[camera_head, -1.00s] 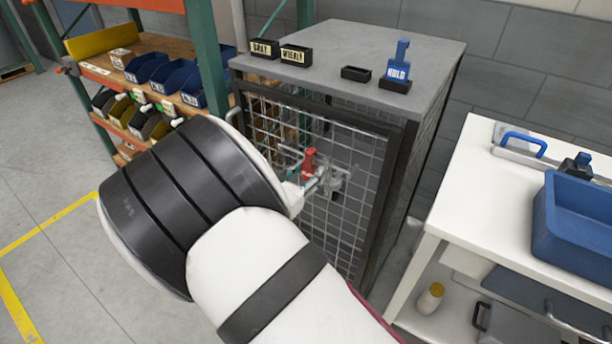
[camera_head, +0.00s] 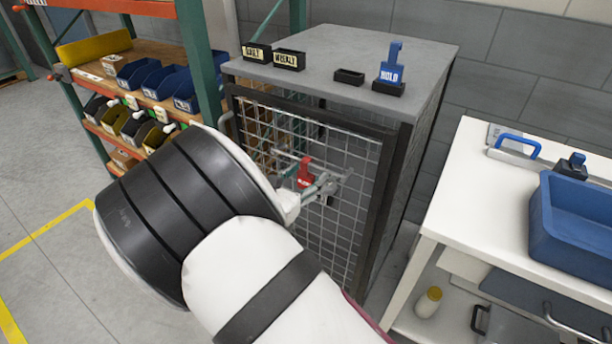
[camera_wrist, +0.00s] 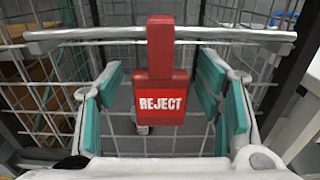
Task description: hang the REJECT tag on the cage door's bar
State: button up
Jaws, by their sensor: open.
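The red REJECT tag (camera_wrist: 161,98) is upright in the middle of the wrist view. Its upper part crosses in front of the horizontal bar (camera_wrist: 75,35) of the cage door and hides the bar there. It appears to hang on the bar; the back of its hook is hidden. In the head view the tag (camera_head: 305,172) shows red at the door's bar. My gripper (camera_wrist: 161,78) is open, with one teal-padded finger on each side of the tag and a visible gap on both sides.
The mesh cage (camera_head: 400,165) stands behind the bar. On its top are two labelled black holders, an empty black holder (camera_head: 350,77) and a blue HOLD tag (camera_head: 390,67) in another. A shelf with bins is left, a white table (camera_head: 470,190) with a blue bin right.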

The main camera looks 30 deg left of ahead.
jog(key=s, duration=1.2)
jog(key=w+d+r+m+g+h+p, duration=0.1)
jog(key=w+d+r+m+g+h, duration=0.3)
jog(key=d, duration=0.4)
jog(key=w+d+r+m+g+h, duration=0.25)
jog(key=d+r+m, duration=0.25)
jog(key=d, duration=0.3)
jog(key=s+d+r+m+g+p, duration=0.1)
jog(key=d+r+m+g, duration=0.25)
jog(key=d, duration=0.45)
jog(key=s+d+r+m+g, duration=0.1)
jog(key=d+r+m+g, duration=0.15)
jog(key=d+m, duration=0.45)
jog(key=s+d+r+m+g+y+p, duration=0.1)
jog(key=s+d+r+m+g+y, duration=0.15)
jog(key=s+d, duration=0.35)
jog(key=s+d+r+m+g+y+p, duration=0.1)
jog(key=s+d+r+m, duration=0.25)
jog(key=d, duration=0.45)
jog(key=s+r+m+t+y, duration=0.1)
jog(key=s+m+y, duration=0.1)
jog(key=s+m, duration=0.2)
jog(key=s+d+r+m+t+y, duration=0.1)
jog(key=s+r+m+y, duration=0.1)
jog(key=s+m, duration=0.3)
jog(key=shift+s+d+r+y+p, duration=0.3)
jog(key=shift+s+p, duration=0.15)
jog(key=shift+s, duration=0.7)
jog(key=shift+m, duration=0.25)
